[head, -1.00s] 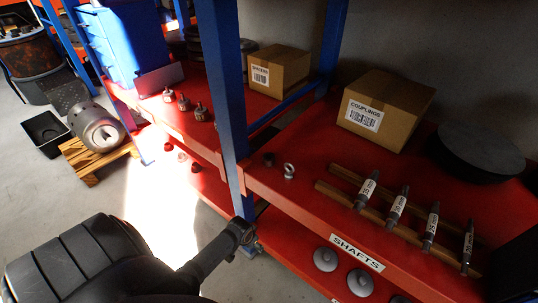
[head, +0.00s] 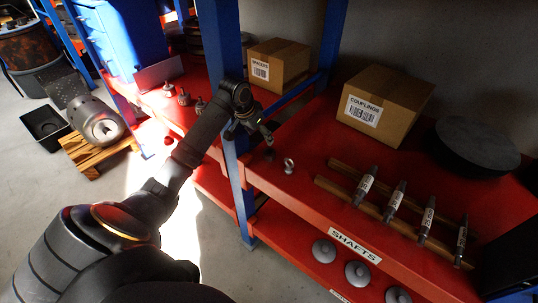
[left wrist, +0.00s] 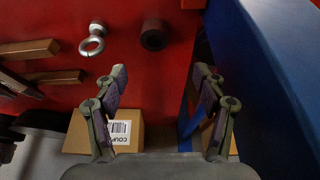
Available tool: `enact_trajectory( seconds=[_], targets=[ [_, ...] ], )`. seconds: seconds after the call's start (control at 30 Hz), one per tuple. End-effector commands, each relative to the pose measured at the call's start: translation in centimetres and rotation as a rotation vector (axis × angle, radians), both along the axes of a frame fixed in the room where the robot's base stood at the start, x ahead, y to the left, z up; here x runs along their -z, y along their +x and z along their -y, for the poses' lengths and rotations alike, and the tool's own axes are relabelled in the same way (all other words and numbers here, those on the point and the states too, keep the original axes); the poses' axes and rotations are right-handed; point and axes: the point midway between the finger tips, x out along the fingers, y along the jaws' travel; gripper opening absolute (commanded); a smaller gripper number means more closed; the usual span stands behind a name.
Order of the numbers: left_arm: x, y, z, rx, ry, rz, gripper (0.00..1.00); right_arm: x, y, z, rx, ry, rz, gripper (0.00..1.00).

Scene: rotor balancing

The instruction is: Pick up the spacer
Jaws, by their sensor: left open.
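The spacer appears to be the small dark brown cylinder (left wrist: 153,34) with a round top, standing on the red shelf. In the head view the spacer (head: 269,155) shows small and dark just below my left gripper (head: 262,131). In the left wrist view my left gripper (left wrist: 160,88) is open, with nothing between its fingers. The spacer lies beyond the fingertips and apart from them, roughly in line with the gap. My right gripper is not in view.
A metal eyebolt (head: 289,165) stands close beside the spacer. A blue upright post (head: 236,165) is close to my gripper. Wooden rails (head: 345,200) carry several shafts to the right. The couplings box (head: 385,108) and spacers box (head: 279,65) stand behind.

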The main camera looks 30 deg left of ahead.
Motion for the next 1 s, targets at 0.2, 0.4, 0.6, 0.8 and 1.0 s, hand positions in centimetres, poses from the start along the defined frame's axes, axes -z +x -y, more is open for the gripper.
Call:
enact_trajectory(
  seconds=[0.2, 0.4, 0.6, 0.8, 1.0],
  targets=[
    [2.7, 1.0, 0.3, 0.000, -0.005, -0.004, 0.71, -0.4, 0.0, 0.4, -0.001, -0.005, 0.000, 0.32],
    [4.9, 1.9, 0.4, 0.000, -0.001, -0.001, 0.71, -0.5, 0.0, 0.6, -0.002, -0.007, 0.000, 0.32],
    [5.9, 2.0, 0.7, 0.000, -0.002, -0.003, 0.71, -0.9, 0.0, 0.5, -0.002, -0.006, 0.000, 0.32],
    [9.1, 2.8, 1.3, 0.000, -0.002, -0.002, 0.71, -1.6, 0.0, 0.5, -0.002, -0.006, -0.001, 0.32],
    [10.1, 3.2, 1.3, 0.001, 0.001, -0.001, 0.71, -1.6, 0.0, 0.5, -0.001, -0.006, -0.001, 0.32]
  ],
)
